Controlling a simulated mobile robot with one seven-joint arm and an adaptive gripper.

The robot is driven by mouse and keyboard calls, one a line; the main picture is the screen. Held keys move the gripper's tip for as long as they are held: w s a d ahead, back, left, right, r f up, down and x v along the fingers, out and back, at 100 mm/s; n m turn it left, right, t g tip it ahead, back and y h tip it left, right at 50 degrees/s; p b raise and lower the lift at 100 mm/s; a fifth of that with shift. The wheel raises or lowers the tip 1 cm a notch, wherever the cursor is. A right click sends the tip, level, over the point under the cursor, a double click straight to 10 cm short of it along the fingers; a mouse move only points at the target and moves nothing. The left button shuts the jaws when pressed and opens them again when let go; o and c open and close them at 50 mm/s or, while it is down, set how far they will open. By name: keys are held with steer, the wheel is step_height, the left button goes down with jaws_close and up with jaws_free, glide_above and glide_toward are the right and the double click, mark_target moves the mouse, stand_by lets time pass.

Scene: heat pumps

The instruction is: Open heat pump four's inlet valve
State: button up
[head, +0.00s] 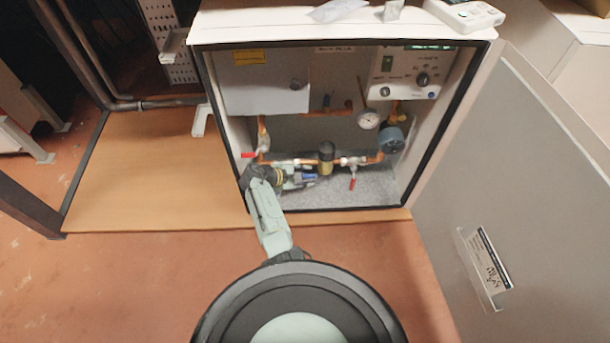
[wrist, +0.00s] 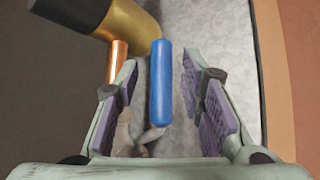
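The heat pump cabinet (head: 340,28) stands open, with copper pipes and valves inside. A blue lever handle (wrist: 161,85) stands between the two purple-padded fingers of my gripper (wrist: 160,75), with a gap on each side. My gripper also shows in the head view (head: 298,179), low at the cabinet's left, with the blue handle (head: 309,177) at its tips. Two valves with red handles are on the pipes, one at left (head: 249,155) and one at right (head: 352,184). No label shows which valve is the inlet. The blue handle's valve body is mostly hidden.
A brass fitting with a black cap (head: 326,158) sits close to my gripper and shows in the wrist view (wrist: 130,30). A round gauge (head: 368,119) and a blue-grey round part (head: 391,140) are further right. The cabinet door (head: 510,190) is swung open at right.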

steer(key=v, duration=0.7)
steer(key=shift+a+r, duration=0.15)
stand_by(0.3)
